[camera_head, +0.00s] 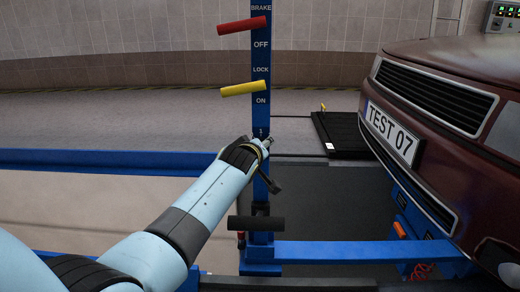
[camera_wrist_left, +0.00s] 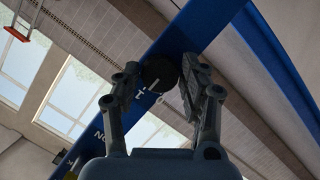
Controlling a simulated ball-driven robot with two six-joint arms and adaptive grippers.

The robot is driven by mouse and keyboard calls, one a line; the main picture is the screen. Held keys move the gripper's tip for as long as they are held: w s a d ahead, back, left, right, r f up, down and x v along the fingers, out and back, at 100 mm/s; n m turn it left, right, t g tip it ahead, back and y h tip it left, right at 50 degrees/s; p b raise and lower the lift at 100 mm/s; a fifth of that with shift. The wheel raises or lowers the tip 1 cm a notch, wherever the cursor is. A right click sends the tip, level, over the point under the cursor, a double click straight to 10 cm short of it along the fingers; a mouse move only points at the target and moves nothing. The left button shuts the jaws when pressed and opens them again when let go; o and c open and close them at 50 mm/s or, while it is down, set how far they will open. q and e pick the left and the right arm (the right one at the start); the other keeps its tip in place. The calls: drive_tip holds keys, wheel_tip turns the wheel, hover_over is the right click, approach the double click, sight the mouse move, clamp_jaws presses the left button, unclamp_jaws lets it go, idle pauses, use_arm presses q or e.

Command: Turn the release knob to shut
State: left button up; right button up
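The release knob (camera_wrist_left: 159,76) is a round black knob with a white line, on the blue post (camera_wrist_left: 183,42). In the left wrist view it sits between the tips of my left gripper (camera_wrist_left: 160,82). The fingers stand apart on either side of the knob. The right-hand finger is close to its edge; I cannot tell if it touches. Printed marks on the post beside the knob are partly hidden by the fingers. In the head view my left gripper (camera_head: 261,145) is at the post (camera_head: 261,66), below the ON label, and hides the knob. My right gripper is not in view.
A red lever (camera_head: 241,26) and a yellow lever (camera_head: 243,89) stick out of the post above my gripper. A black handle (camera_head: 256,223) is low on the post. A dark red car (camera_head: 455,70) stands at right. A blue rail (camera_head: 110,160) runs behind my arm.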

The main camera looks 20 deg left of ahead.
use_arm(q)
drive_tip(key=c, duration=0.7)
drive_tip(key=n+b, duration=0.1)
drive_tip(key=n, duration=0.1)
drive_tip(key=n+t+h+b, duration=0.1)
drive_tip(key=n, duration=0.1)
drive_tip(key=n+t+h+b, duration=0.1)
drive_tip(key=n, duration=0.2)
drive_tip(key=shift+s+a+f+b, duration=0.1)
drive_tip(key=shift+f+b, duration=0.15)
drive_tip(key=shift+b, duration=0.1)
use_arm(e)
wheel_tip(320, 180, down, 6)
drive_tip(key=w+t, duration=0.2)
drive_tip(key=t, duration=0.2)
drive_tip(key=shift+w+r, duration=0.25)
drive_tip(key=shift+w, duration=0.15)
